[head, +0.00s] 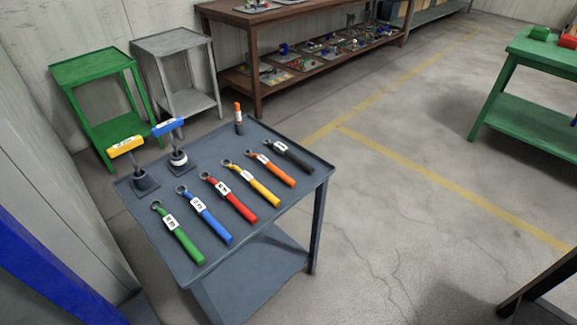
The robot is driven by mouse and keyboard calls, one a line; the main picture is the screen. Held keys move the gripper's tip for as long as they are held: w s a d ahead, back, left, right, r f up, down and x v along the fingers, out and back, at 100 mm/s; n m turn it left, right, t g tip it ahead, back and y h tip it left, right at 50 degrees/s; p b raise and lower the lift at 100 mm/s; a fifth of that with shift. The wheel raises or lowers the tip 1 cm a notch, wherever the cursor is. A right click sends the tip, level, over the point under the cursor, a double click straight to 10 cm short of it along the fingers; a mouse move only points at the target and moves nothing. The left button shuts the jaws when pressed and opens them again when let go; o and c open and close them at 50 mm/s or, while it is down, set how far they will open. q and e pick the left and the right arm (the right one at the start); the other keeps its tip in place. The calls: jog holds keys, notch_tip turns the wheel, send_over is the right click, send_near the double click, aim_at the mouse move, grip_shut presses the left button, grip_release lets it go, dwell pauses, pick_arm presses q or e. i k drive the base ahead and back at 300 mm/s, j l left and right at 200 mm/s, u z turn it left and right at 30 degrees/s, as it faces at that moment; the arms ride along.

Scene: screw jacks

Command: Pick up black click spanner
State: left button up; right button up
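The black click spanner (296,159) lies flat at the right end of a row of spanners on the dark grey table (220,264). It has a black handle, a white label and a small ring at its far end. An orange spanner (278,174) lies just left of it, with a gap between them. Yellow (264,192), red (240,207), blue (214,226) and green (187,247) spanners follow to the left. Neither of my grippers is in view, and nothing touches the black spanner.
Yellow-topped (126,146) and blue-topped (168,126) screw jacks and an orange-tipped upright piece (238,117) stand along the table's far side. A green stand (92,69) and a grey stand (172,41) are behind. The floor right of the table is clear.

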aim_at(279, 147)
jog(key=i+l, duration=0.3)
jog(key=i+l+u, duration=0.4)
jog(key=l, duration=0.35)
jog(key=i+l+u, duration=0.15)
jog(key=l, duration=0.25)
jog(key=i, duration=0.1)
